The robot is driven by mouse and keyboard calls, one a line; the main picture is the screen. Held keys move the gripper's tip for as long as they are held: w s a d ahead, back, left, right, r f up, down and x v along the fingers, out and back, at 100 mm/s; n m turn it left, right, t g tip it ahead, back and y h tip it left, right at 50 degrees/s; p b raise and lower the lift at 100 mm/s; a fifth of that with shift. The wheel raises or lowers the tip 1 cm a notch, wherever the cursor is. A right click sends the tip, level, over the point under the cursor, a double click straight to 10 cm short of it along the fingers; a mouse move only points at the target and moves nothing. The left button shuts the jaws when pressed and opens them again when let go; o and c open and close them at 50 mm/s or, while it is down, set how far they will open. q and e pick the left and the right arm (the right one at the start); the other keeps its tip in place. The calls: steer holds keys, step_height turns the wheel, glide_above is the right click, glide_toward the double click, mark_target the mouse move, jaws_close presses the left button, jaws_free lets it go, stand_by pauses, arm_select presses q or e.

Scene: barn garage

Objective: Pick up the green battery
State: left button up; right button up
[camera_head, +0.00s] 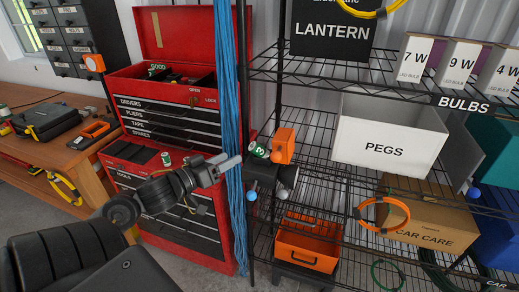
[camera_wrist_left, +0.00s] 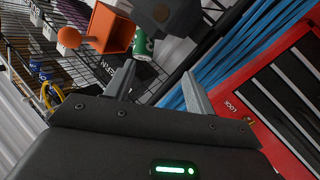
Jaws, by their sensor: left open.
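A green battery-like cylinder (camera_head: 258,149) with a pale end lies at the near left edge of the wire shelf, beside a small orange box. It also shows in the left wrist view (camera_wrist_left: 143,46), beyond and between the fingertips. My left gripper (camera_head: 234,161) is open and empty, pointing at the cylinder from the left, with a small gap between them. Its two fingers are spread in the left wrist view (camera_wrist_left: 157,70). Another small green cylinder (camera_head: 166,158) stands on the red tool chest. My right gripper is not in view.
The orange box (camera_head: 283,146) sits close behind the green cylinder, with dark and grey items (camera_head: 264,172) below. Blue cords (camera_head: 228,110) hang beside the shelf post, near my gripper. A white PEGS bin (camera_head: 388,135) stands right. The red tool chest (camera_head: 175,120) is left.

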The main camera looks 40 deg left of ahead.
mark_target(252, 146)
arm_select(q)
steer(key=shift+h, duration=0.4)
steer(key=w, duration=0.1)
steer(key=w+d+r, duration=0.1)
steer(key=w, duration=0.1)
steer(key=w+d+r+p, duration=0.1)
steer(key=w, duration=0.1)
steer(key=shift+d, duration=0.25)
steer(key=shift+w, duration=0.1)
steer(key=w+p, duration=0.1)
steer(key=w, duration=0.1)
steer(key=w+d+p, duration=0.1)
steer(key=w, duration=0.1)
steer(key=shift+w, duration=0.25)
steer(key=shift+w+f, duration=0.1)
steer(key=shift+w, duration=0.05)
steer(key=shift+c, duration=0.6)
jaws_close()
step_height(252, 146, up, 10)
steer(key=shift+r+p, duration=0.1)
steer(key=shift+p, duration=0.25)
